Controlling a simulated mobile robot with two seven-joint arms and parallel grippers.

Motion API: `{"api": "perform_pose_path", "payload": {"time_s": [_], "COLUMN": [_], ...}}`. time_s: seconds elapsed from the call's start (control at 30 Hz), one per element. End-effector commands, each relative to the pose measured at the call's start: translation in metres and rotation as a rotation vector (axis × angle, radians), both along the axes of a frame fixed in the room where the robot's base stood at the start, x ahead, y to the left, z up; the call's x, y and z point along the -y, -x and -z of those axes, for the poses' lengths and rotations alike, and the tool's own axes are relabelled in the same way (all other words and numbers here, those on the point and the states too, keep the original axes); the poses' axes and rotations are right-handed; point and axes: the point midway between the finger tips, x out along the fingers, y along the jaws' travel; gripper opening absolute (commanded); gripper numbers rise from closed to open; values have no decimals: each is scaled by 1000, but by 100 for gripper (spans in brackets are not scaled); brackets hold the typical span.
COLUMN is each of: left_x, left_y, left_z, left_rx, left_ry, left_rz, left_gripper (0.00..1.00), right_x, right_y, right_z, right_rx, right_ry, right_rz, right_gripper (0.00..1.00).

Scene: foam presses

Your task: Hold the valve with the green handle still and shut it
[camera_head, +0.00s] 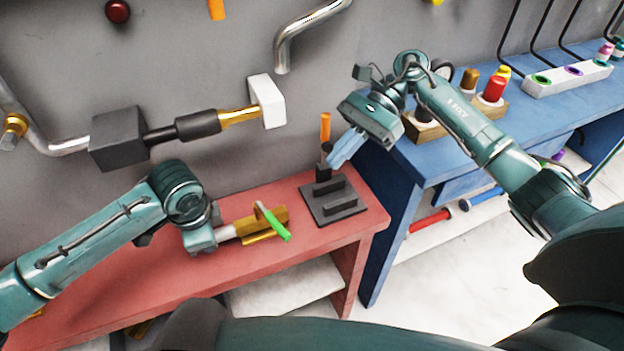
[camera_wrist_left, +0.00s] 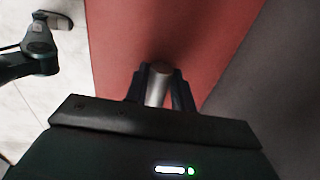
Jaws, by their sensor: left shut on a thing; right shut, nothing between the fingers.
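The valve has a brass body (camera_head: 246,226), a silver pipe end (camera_head: 226,233) and a green handle (camera_head: 273,223). It is over the red bench. The green handle lies crosswise over the brass body. My left gripper (camera_head: 215,237) is shut on the silver end, at the valve's left; its fingers are mostly hidden in the head view. The left wrist view shows the silver end (camera_wrist_left: 157,86) between the left fingers. My right gripper (camera_head: 343,150) is shut and empty, up and right of the green handle, apart from it, close to the orange-topped tool.
A black stand (camera_head: 345,209) with an upright orange-topped tool (camera_head: 325,128) is on the red bench (camera_head: 200,267) right of the valve. A wall pipe assembly (camera_head: 118,138) juts out above. The blue bench (camera_head: 425,150) carries coloured bottles and a white rack (camera_head: 566,78).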

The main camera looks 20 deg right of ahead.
Motion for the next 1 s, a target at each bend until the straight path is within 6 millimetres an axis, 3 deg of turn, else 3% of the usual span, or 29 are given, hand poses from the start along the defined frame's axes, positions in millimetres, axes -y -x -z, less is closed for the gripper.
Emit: {"api": "perform_pose_path", "payload": {"time_s": [0.6,1.0], "left_x": [0,0], "left_y": [0,0], "left_z": [0,0], "left_rx": [1,1], "left_ry": [0,0], "left_rz": [0,0], "left_gripper": [0,0], "right_x": [-92,-104], "right_y": [33,37], "right_z": [64,73], "right_rx": [0,2], "right_ry": [0,2], "right_rz": [-5,-3], "right_gripper": [0,0]}}
